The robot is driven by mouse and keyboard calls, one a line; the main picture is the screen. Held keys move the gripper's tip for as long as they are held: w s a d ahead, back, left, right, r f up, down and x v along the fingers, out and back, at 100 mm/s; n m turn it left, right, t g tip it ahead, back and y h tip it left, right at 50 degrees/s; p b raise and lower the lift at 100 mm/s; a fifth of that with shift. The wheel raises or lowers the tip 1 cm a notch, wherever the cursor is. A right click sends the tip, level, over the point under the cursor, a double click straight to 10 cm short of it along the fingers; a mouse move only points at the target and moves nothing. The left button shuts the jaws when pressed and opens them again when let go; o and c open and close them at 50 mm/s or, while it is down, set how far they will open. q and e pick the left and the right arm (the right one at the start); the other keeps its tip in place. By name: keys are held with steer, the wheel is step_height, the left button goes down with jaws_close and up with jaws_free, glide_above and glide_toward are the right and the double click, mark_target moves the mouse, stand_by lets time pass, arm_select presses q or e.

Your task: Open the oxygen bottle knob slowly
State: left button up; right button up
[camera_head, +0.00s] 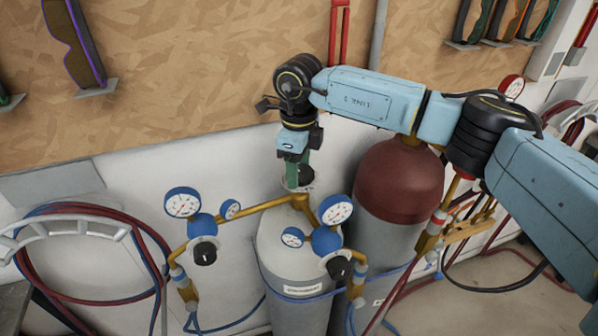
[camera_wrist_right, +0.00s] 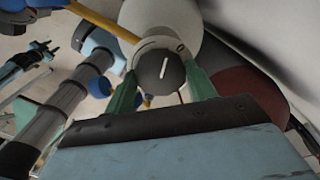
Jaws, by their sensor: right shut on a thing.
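The oxygen bottle (camera_head: 285,250) is a pale grey cylinder standing against the white wall, with brass pipes and blue gauges at its top. My right gripper (camera_head: 297,165) comes down over the top of this bottle. In the right wrist view, the dark round knob (camera_wrist_right: 161,70) with a white mark line sits between the two green fingers of my right gripper (camera_wrist_right: 162,86), which is shut on it. In the head view, the fingers and wrist largely hide the knob. My left gripper is not in view.
A second bottle with a dark red top (camera_head: 400,180) stands close on the right. Blue regulators with a left gauge (camera_head: 183,203) and a right gauge (camera_head: 335,209) flank the bottle top. Hoses (camera_head: 95,210) hang at the left. Goggles (camera_head: 75,42) hang on the board above.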

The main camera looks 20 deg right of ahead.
steer(key=shift+n+b, duration=0.3)
steer(key=shift+n, duration=0.2)
steer(key=o, duration=1)
step_height(320, 180, up, 14)
steer(key=shift+f+b, duration=0.25)
steer(key=shift+b, duration=0.85)
